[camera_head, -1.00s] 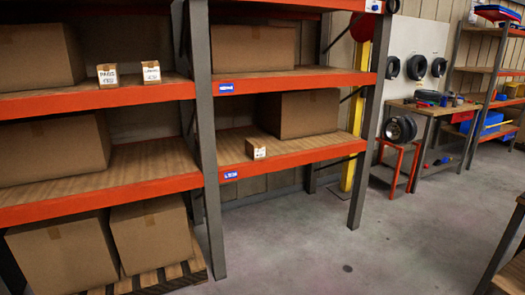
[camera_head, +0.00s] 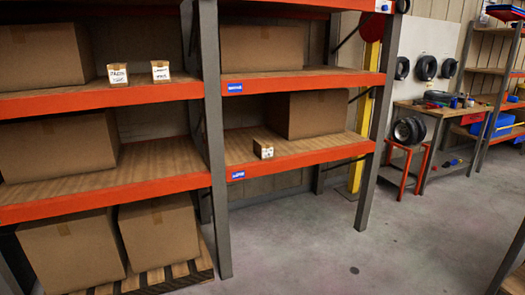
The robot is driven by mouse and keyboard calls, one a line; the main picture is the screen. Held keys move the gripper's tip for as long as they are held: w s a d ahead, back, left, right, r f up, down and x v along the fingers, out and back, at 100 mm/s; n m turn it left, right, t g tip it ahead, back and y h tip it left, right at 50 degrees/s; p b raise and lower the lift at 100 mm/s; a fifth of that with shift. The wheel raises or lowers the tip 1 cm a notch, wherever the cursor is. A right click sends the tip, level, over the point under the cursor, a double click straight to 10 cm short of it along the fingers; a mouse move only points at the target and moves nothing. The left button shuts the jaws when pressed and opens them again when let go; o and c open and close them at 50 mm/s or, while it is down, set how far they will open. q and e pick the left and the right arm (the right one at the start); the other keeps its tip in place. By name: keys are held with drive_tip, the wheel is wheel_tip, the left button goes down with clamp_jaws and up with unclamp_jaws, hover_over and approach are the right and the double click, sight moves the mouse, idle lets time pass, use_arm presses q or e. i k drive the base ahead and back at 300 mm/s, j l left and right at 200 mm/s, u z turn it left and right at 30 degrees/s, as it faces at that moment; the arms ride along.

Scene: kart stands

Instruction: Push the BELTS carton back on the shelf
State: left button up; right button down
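Three small cartons with white labels show, and I cannot read BELTS on any of them. One small carton (camera_head: 262,148) stands upright at the front edge of the lower shelf (camera_head: 298,157) in the right bay; its label is too small to read. Two more stand near the front edge of the upper shelf (camera_head: 60,103) in the left bay: a left one (camera_head: 118,75) and a right one (camera_head: 160,71), apart from each other. Neither of my grippers is in view.
A large carton (camera_head: 308,115) stands behind the small one on the right bay's lower shelf. A grey rack post (camera_head: 213,150) divides the bays. The floor (camera_head: 330,245) before the right bay is clear. A workbench (camera_head: 432,112) and red stand (camera_head: 405,160) stand farther right.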

sight(264, 149)
drive_tip(key=i+j, duration=0.1)
drive_tip(key=i, duration=0.45)
drive_tip(key=i+j, duration=0.1)
drive_tip(key=i, duration=0.45)
drive_tip(key=j+u, duration=0.05)
